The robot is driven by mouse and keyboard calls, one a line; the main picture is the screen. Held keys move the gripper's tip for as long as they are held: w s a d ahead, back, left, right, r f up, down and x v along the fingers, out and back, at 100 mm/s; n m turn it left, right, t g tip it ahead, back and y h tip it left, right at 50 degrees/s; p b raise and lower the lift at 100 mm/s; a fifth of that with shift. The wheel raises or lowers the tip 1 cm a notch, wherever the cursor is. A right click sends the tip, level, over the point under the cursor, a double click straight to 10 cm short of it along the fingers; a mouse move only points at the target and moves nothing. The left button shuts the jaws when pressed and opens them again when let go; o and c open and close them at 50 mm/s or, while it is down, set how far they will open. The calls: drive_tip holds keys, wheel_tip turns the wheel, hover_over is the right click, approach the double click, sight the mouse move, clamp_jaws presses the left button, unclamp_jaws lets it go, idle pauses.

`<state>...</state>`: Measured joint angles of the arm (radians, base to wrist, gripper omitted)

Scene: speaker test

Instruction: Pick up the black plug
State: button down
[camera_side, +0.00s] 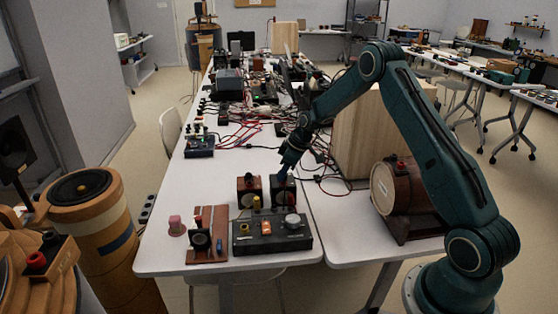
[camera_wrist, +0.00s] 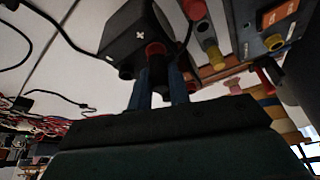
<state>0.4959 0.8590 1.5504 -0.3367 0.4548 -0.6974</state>
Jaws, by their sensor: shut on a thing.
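My gripper (camera_wrist: 160,72) points at a dark box (camera_wrist: 128,32) with a white cross mark in the wrist view. Its two blue fingers close around a red-ringed plug (camera_wrist: 155,49) on that box. A short black plug (camera_wrist: 126,72) sticks out of the same box, left of the fingers. In the side view, my gripper (camera_side: 284,172) reaches down onto the small dark box (camera_side: 283,192) near the table's front. The fingertips are too small there to show the hold. The part between the fingertips is partly hidden.
A black control box (camera_side: 271,235) and a brown board (camera_side: 207,240) are in front. Red and black wires (camera_side: 245,135) tangle behind. A large wooden cabinet (camera_side: 365,140) and a brown drum (camera_side: 400,190) stand right.

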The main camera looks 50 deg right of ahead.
wheel_tip(320, 180, up, 20)
idle(0.6)
idle(0.5)
drive_tip(key=w+d+f, duration=0.2)
drive_tip(key=f, duration=0.3)
drive_tip(key=w+d+f, duration=0.2)
drive_tip(key=f, duration=0.4)
drive_tip(key=shift+s+f, duration=0.1)
drive_tip(key=shift+f, duration=0.05)
drive_tip(key=shift+a+f, duration=0.1)
drive_tip(key=shift+f, duration=3.25)
drive_tip(key=shift+f, duration=0.9)
idle(0.5)
